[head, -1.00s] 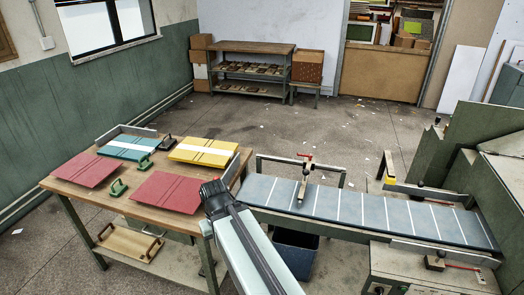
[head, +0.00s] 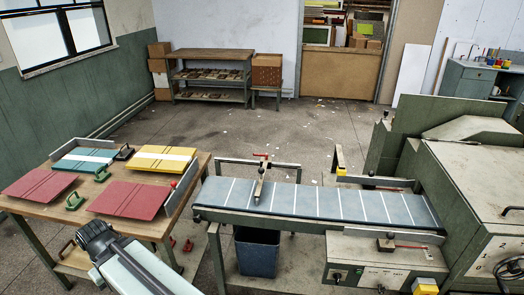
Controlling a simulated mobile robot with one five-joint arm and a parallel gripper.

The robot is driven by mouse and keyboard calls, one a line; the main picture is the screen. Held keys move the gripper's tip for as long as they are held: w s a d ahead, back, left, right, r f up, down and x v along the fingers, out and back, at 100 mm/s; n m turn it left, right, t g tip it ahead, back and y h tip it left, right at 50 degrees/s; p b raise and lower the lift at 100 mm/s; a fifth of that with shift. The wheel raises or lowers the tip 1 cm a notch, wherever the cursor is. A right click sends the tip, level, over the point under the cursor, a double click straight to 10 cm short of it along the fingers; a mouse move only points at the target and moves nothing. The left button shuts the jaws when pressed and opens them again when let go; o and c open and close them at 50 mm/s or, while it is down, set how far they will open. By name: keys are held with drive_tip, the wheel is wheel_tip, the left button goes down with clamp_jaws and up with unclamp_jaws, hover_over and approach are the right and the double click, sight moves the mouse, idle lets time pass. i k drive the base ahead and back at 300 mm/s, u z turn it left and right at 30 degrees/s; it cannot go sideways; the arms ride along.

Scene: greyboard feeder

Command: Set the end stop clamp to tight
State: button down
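Two red-handled clamps show in the head view, and I cannot tell which is the end stop clamp. One red lever (head: 262,156) tops an upright metal post (head: 260,182) over the left part of the feeder belt (head: 320,200). Another red lever (head: 411,247) lies flat beside a small block with a dark knob (head: 386,243) on the front guide. How tight either is cannot be told. My arm's dark end (head: 97,238) is at the lower left, in front of the table and well apart from both. No fingertips can be made out.
A wooden table (head: 140,228) with red, teal and yellow boards stands left of the belt. A blue bin (head: 257,252) sits under the belt. The green machine (head: 460,190) fills the right. Open floor (head: 290,130) lies behind the belt.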

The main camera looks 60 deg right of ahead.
sight(266, 155)
drive_tip(key=k, duration=0.6)
drive_tip(key=z, duration=0.95)
drive_tip(key=i, duration=0.8)
